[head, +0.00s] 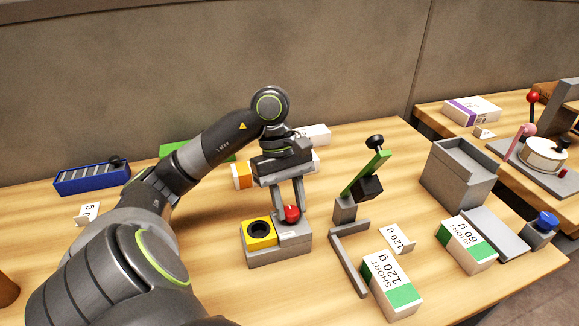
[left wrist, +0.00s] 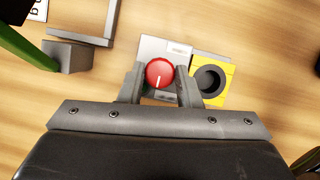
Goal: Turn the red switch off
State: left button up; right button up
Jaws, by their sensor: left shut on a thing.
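The red switch (head: 292,214) is a round red knob on a grey box (head: 280,254), beside a yellow block with a dark round hole (head: 259,232). In the left wrist view the knob (left wrist: 160,73) has a white line running from its middle towards the gripper. My left gripper (head: 289,212) points down over the box, with its fingers on both sides of the knob and shut on it. In the left wrist view the fingertips (left wrist: 160,80) flank the knob. My right gripper is not in view.
A stand with a green lever (head: 369,174) is right of the switch box. Paper reams (head: 391,286) with green labels, a grey bin (head: 459,174) and a blue knob (head: 546,219) are further right. A blue tray (head: 92,178) lies at the left. Bare table lies in front of the box.

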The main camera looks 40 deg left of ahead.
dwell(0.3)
pick_arm(q)
jog(key=o, duration=1)
jog(key=shift+c, duration=0.2)
jog(key=shift+r, duration=0.1)
jog(key=shift+a+r, duration=0.15)
jog(key=shift+r, duration=0.15)
jog(key=p+v, duration=1.3)
jog(key=v, duration=0.3)
jog(key=shift+r, duration=0.3)
